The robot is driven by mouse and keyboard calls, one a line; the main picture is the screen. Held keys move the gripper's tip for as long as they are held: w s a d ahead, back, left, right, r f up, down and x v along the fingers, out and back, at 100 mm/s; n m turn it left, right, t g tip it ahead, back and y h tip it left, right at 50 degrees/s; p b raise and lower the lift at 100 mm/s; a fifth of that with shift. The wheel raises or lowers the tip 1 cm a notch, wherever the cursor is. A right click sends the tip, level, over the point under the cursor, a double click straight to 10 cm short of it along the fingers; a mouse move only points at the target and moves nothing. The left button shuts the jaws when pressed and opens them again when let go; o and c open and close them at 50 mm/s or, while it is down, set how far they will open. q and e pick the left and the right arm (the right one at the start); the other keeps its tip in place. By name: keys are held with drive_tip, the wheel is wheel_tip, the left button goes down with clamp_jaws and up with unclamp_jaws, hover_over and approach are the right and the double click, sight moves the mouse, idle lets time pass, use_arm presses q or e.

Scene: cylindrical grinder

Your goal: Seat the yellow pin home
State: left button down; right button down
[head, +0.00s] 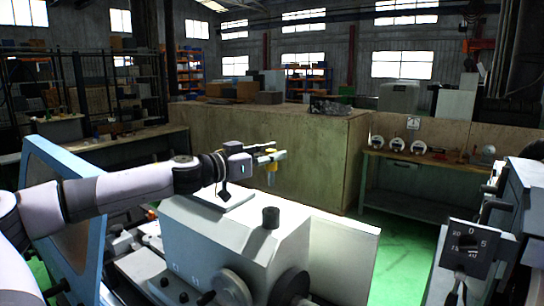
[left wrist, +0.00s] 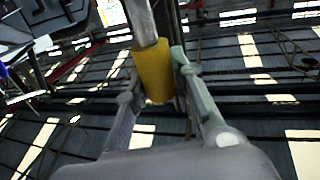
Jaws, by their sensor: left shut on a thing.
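The yellow pin (head: 271,156) is held by my left gripper (head: 266,151) above the grey machine housing, in the middle of the head view. In the left wrist view the pin's yellow body (left wrist: 153,72) is between the two fingers of my left gripper (left wrist: 158,70), and a grey metal shank runs up from it. In the head view the pin hangs roughly upright. The pin is apart from the housing's top as far as I can tell. No hole for the pin can be made out. My right gripper is not in view.
The grinder's grey housing (head: 190,226) carries a short black cylinder (head: 271,217) on top, below the pin. Dark handwheels are on its front. A blue-framed panel (head: 62,165) stands at left. A control box (head: 470,248) is at right. Green floor is free behind.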

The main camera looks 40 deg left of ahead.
sight(271, 182)
use_arm(q)
wheel_tip(271, 182, down, 4)
drive_tip(key=b, duration=0.4)
drive_tip(key=shift+a+f, duration=0.1)
drive_tip(key=shift+f+b, duration=0.5)
drive_tip(key=shift+f, duration=0.35)
drive_tip(key=shift+f+b, duration=0.7)
drive_tip(key=shift+b, duration=0.25)
idle(0.7)
drive_tip(key=shift+f+b, duration=1.8)
drive_tip(key=shift+f, duration=0.05)
drive_tip(key=c, duration=1.3)
unclamp_jaws()
